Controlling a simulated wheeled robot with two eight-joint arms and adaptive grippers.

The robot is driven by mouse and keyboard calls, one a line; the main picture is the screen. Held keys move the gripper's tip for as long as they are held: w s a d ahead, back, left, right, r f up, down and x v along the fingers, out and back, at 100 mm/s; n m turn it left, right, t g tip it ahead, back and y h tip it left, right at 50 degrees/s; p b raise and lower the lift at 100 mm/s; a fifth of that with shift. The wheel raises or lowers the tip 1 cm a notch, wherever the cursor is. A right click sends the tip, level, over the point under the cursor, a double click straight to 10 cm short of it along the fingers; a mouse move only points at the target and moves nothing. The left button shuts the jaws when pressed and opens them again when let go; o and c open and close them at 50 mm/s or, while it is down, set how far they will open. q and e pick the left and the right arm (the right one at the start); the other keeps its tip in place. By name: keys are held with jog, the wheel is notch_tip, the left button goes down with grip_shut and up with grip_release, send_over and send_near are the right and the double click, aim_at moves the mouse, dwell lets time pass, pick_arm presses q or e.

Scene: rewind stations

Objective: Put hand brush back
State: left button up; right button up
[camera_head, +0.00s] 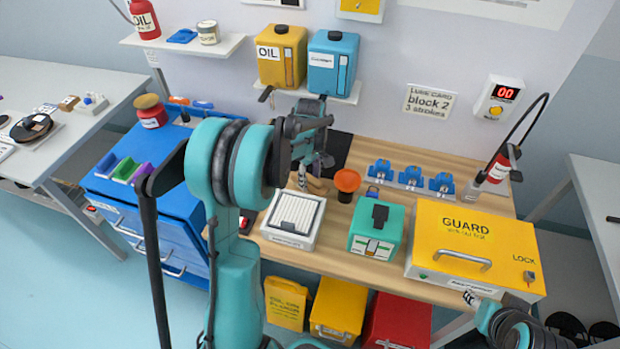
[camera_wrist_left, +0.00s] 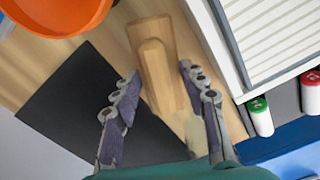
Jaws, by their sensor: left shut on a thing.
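The hand brush has a pale wooden body (camera_wrist_left: 158,65) and lies between the two fingers of my left gripper (camera_wrist_left: 160,80) in the left wrist view. A paler patch, perhaps its bristles, shows near the palm. In the head view, my left gripper (camera_head: 313,172) points down over the back of the wooden bench and is shut on the brush (camera_head: 316,186), which is mostly hidden behind it. A black mat (camera_wrist_left: 75,105) lies on the bench beside the brush; part of it shows behind the gripper (camera_head: 338,148).
Close by stand an orange cup (camera_head: 347,181), a white ribbed box (camera_head: 293,218) and a green box (camera_head: 376,230). A yellow guard box (camera_head: 470,235) fills the bench's right. A blue drawer cabinet (camera_head: 140,190) stands left. An oil-can shelf (camera_head: 305,92) overhangs the back.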

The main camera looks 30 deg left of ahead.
pick_arm(q)
jog(key=shift+f, duration=0.2)
jog(key=o, duration=1.1)
jog(key=shift+r, duration=0.15)
